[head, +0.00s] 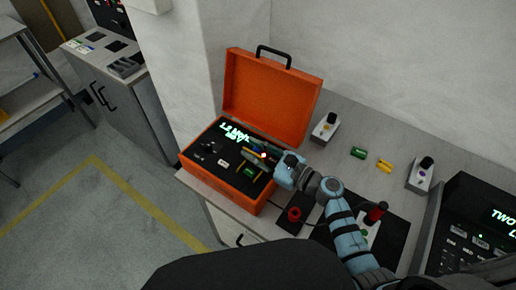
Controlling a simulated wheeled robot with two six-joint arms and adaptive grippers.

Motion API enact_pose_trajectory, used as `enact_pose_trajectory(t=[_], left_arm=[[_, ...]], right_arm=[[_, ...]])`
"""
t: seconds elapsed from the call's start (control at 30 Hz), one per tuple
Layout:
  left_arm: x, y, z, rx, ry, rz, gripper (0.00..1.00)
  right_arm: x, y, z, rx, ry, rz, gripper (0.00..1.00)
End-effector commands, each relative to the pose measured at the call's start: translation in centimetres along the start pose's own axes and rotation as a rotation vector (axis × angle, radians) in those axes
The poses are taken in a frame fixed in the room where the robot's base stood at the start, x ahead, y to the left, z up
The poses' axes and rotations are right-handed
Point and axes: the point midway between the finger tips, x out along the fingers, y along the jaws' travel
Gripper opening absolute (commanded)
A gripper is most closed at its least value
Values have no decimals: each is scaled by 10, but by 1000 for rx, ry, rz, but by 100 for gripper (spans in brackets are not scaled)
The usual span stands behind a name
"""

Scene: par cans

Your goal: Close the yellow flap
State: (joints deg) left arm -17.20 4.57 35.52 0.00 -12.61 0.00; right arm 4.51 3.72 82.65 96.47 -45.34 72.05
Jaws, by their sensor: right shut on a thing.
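An orange case (228,187) stands open on the bench, its lid (268,95) tilted back. Its black panel (208,148) has a lit green readout (235,131), a knob and small labels. A small yellow flap (249,154) is on the panel's right side, just left of my right gripper's tips. A green piece with yellow edges (250,171) sits just below it. My right gripper (262,156) reaches over the panel from the right and is shut at the flap. The fingers hide part of the flap, so its exact angle is unclear. My left gripper is out of view.
On the bench (345,120) lie a green cylinder (359,153) and a yellow one (384,166). Two grey boxes with black knobs (325,127) (420,175) stand there. A red ring (294,214) and a red-handled device (375,213) are near my arm. A black console is at right.

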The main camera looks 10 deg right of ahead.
Motion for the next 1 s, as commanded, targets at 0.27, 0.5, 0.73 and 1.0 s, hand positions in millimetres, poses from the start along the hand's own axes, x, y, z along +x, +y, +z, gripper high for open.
enact_pose_trajectory(t=[0.27, 0.5, 0.73, 1.0], left_arm=[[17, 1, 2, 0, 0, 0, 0], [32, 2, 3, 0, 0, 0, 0], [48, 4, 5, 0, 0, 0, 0], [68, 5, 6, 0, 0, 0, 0]], right_arm=[[0, 16, 0, -250, -2, -2, 0], [0, 28, -2, -452, -3, -3, 0], [0, 39, -6, -636, -2, -3, 0], [0, 51, -13, -844, -1, -3, 0]])
